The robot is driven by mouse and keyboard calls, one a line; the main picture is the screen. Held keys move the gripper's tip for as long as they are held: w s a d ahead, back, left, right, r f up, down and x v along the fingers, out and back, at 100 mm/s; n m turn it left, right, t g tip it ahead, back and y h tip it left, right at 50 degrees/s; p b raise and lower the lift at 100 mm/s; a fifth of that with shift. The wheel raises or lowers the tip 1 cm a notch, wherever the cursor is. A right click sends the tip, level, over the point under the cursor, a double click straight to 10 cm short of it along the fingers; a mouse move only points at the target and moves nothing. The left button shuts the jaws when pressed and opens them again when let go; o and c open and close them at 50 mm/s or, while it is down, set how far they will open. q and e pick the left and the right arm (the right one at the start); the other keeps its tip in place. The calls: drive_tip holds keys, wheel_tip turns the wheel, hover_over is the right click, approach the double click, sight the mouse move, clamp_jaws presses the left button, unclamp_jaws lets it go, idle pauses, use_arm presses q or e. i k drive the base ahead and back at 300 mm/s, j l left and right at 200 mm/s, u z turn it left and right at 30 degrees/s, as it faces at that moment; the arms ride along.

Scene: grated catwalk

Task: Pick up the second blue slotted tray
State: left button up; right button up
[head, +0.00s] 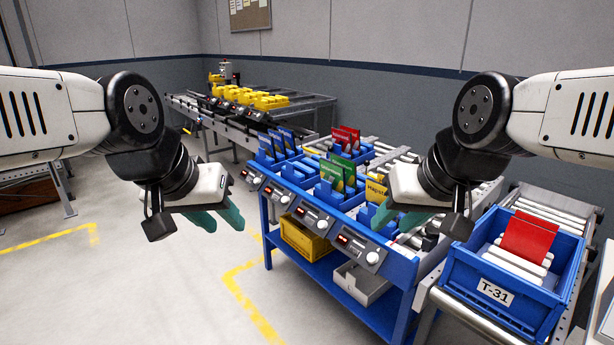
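Several blue slotted trays stand in a row on the blue workbench (398,271). One tray (266,158) at the far left end holds blue cards. A middle tray (326,194) holds green cards, with red cards behind it. A nearer tray (365,215) by a yellow card is partly hidden by my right gripper. I cannot tell which tray counts as the second. My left gripper (222,217) is open and empty above the floor, left of the bench. My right gripper (400,218) looks open and empty, in front of or above the bench's near right end.
A blue crate (493,290) labelled T-31 with a red card stands on rollers at the right. Control boxes (312,216) line the bench's front edge. A yellow bin (305,240) and a grey bin (361,283) sit on the lower shelf. Floor is clear at left.

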sight(308, 168)
drive_tip(key=i+j, duration=0.25)
drive_tip(key=i, duration=0.3)
drive_tip(key=i+j+z, duration=0.1)
drive_tip(key=i, duration=0.4)
drive_tip(key=i+j, duration=0.4)
drive_tip(key=i, duration=0.15)
drive_tip(key=i+j, duration=0.25)
drive_tip(key=i, duration=0.3)
drive_tip(key=z, duration=0.05)
